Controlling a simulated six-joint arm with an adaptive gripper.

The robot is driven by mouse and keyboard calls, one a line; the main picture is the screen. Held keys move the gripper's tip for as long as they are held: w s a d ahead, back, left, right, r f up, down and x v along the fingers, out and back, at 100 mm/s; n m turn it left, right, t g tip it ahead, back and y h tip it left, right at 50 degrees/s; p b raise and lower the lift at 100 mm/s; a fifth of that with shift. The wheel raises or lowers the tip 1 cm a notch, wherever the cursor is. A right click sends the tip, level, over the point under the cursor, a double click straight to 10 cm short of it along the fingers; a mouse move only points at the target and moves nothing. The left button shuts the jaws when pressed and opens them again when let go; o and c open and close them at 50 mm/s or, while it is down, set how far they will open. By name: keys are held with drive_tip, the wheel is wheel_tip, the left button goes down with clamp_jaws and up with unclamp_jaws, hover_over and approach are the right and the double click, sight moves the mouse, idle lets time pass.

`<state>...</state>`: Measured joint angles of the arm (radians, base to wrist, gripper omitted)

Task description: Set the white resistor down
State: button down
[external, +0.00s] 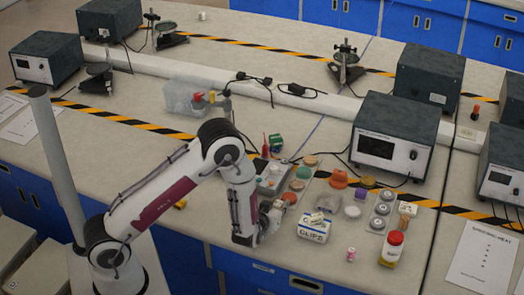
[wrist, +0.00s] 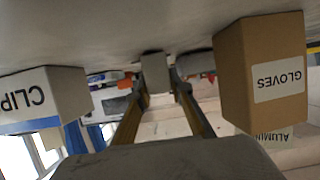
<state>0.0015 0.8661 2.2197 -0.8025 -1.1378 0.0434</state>
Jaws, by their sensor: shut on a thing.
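My gripper (wrist: 158,92) shows in the wrist view with its two fingers closed on a small pale grey-white block, which looks like the white resistor (wrist: 156,73). The block sits between the fingertips, close to the tabletop, which fills the top of this inverted view; whether it touches the surface I cannot tell. In the external view my gripper (external: 270,215) is low near the front edge of the bench, left of the white CLIPS box (external: 313,230). The resistor is not clearly visible there.
In the wrist view the CLIPS box (wrist: 40,98) stands left and a brown GLOVES box (wrist: 262,72) right, both close to the fingers. A yellow bottle with a red cap (external: 391,249), a small pink-white item (external: 351,254) and several discs are to the right. The front edge is close.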

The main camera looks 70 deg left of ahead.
drive_tip(key=shift+f, duration=0.1)
drive_tip(key=c, duration=1.8)
unclamp_jaws()
drive_tip(key=shift+v, duration=6.1)
